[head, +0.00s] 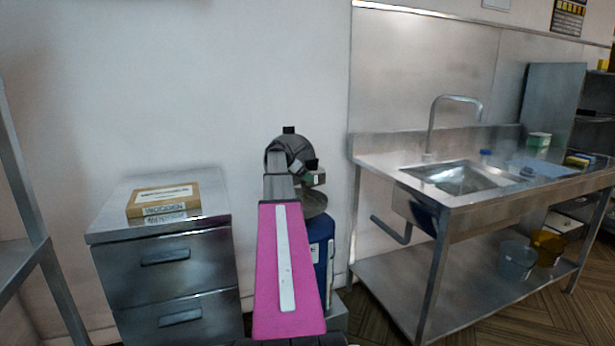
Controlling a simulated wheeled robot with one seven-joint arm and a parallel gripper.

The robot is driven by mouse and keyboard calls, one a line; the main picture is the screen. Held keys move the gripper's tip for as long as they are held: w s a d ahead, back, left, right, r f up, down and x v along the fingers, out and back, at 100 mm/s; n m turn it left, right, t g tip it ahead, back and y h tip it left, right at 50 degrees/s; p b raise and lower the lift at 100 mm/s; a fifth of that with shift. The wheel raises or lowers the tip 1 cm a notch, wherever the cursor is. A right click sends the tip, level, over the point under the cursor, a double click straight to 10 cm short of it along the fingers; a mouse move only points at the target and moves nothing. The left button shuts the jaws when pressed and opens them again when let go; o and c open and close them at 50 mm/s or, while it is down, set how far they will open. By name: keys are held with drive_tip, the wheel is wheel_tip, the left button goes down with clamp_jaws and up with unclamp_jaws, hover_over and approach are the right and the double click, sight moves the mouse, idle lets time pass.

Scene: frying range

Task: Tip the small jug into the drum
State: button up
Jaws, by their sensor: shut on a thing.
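A blue drum (322,245) stands on the floor between the drawer cabinet and the sink table. My pink arm link covers much of it. A grey, bowl-like metal piece (315,204) shows just above the drum; I cannot tell whether it is a funnel or part of the jug. My gripper (306,176) is above the drum, in front of the wall, mostly hidden behind my own wrist. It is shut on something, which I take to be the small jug. The jug's outline, tilt and contents cannot be made out.
A steel drawer cabinet (165,265) with a boxed item (163,199) on top stands at left. At right is a steel sink table (375,160) with a tap (432,120). A clear bucket (515,262) and an amber container (547,247) sit on its lower shelf.

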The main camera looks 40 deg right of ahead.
drive_tip(key=shift+w+a+g+h, duration=0.25)
drive_tip(key=shift+a+h, duration=0.3)
drive_tip(key=shift+h, duration=0.35)
drive_tip(key=shift+w+a+g+h, duration=0.1)
drive_tip(key=shift+a+g+h, duration=0.15)
drive_tip(key=shift+a+h, duration=0.5)
drive_tip(key=shift+d+h, duration=0.15)
drive_tip(key=shift+h, duration=0.1)
drive_tip(key=shift+r, duration=0.1)
idle(0.4)
